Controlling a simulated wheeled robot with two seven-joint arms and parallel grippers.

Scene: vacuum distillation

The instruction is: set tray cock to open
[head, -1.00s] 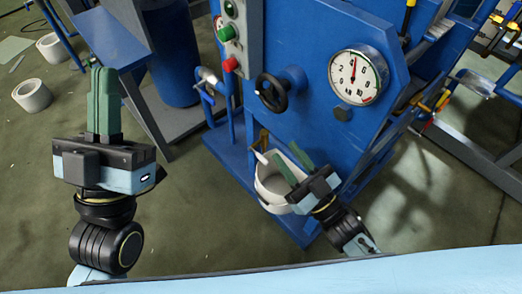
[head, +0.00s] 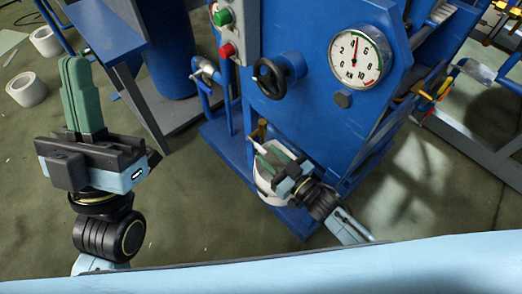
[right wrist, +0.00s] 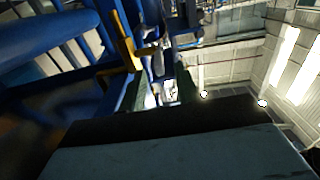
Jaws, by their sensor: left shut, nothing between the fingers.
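The tray cock is probably the small brass fitting (head: 261,130) with a pale lever (head: 257,148), low on the blue machine's front above a white bucket. My right gripper (head: 273,152) is at this fitting, over the bucket, and hides part of both. In the right wrist view its green fingers (right wrist: 162,90) stand apart, with a pale and blue shape seen between them. A yellow-brass part (right wrist: 125,52) shows just beyond, to the left. I cannot tell if the fingers touch the lever. My left gripper (head: 76,92) is shut and empty, pointing up at the left, far from the machine.
The white bucket (head: 268,190) stands under my right gripper. A black handwheel (head: 270,78), a round gauge (head: 356,58) and a green button and red button (head: 226,50) are higher on the machine. White rolls (head: 27,89) lie on the floor.

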